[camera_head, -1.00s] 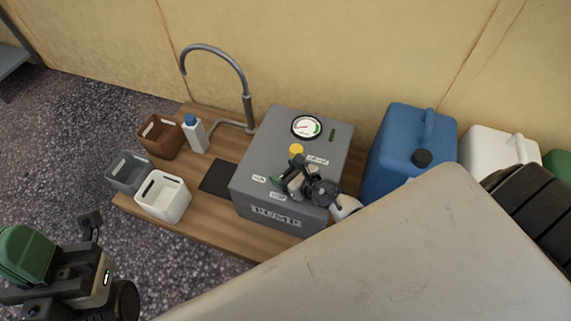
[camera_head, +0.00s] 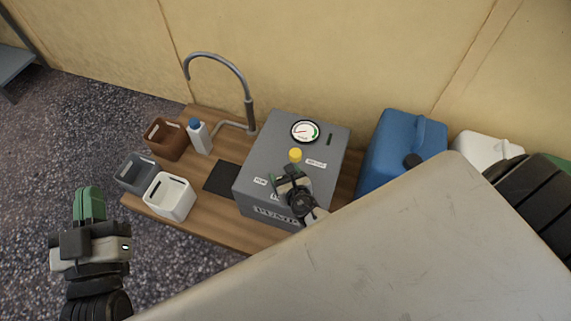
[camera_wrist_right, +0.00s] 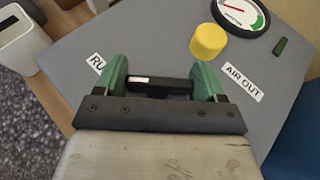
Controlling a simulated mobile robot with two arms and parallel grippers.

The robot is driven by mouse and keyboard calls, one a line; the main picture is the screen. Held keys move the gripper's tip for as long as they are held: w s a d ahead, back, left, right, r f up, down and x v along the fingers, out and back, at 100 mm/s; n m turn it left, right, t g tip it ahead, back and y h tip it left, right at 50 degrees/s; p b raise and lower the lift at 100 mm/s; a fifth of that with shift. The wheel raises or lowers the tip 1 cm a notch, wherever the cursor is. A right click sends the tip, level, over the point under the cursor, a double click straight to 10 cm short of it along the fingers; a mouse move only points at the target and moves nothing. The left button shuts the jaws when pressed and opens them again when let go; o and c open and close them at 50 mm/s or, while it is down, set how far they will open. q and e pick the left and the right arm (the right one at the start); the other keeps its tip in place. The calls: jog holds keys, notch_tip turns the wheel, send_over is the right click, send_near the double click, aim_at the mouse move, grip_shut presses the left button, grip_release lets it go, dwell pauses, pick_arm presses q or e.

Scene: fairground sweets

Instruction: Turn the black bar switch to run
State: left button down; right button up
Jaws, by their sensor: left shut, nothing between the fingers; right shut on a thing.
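The black bar switch (camera_wrist_right: 161,86) sits on top of the grey pump box (camera_head: 262,150). In the right wrist view it lies crosswise between the green fingers of my right gripper (camera_wrist_right: 163,82), which is shut on it. The "RUN" label (camera_wrist_right: 98,64) is to its left, partly covered by a finger. In the head view my right gripper (camera_head: 289,175) is over the box's front and hides most of the switch. My left gripper (camera_head: 90,203) is shut and empty, left of the wooden bench, fingers pointing up the picture.
A yellow knob (camera_wrist_right: 208,40), a gauge (camera_head: 305,131) and an "AIR OUT" label (camera_wrist_right: 244,82) are on the box near my right gripper. A tap (camera_head: 247,112), bottle (camera_head: 199,137) and small bins (camera_head: 168,198) stand left. A blue canister (camera_head: 385,150) stands right.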

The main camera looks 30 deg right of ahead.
jog(key=m+h+p, duration=0.1)
jog(key=m+h, duration=0.1)
jog(key=shift+g+h, duration=0.3)
jog(key=shift+h, duration=0.1)
pick_arm(q)
jog(key=shift+s+a+f+g+y, duration=0.1)
jog(key=shift+a+f+g+y, duration=0.1)
jog(key=shift+f+g, duration=0.45)
jog(key=shift+w+a+f+g+y, duration=0.1)
jog(key=shift+f+g+y, duration=0.1)
jog(key=shift+f+g, duration=0.45)
jog(key=shift+s+a+f+g+y, duration=0.1)
jog(key=shift+f+g+y, duration=0.1)
jog(key=shift+f+g, duration=0.45)
pick_arm(e)
jog(key=shift+m+g+h, duration=0.5)
jog(key=shift+m+h, duration=0.5)
jog(key=shift+m, duration=0.2)
pick_arm(q)
jog(key=shift+f, duration=0.15)
pick_arm(e)
jog(key=o, duration=0.9)
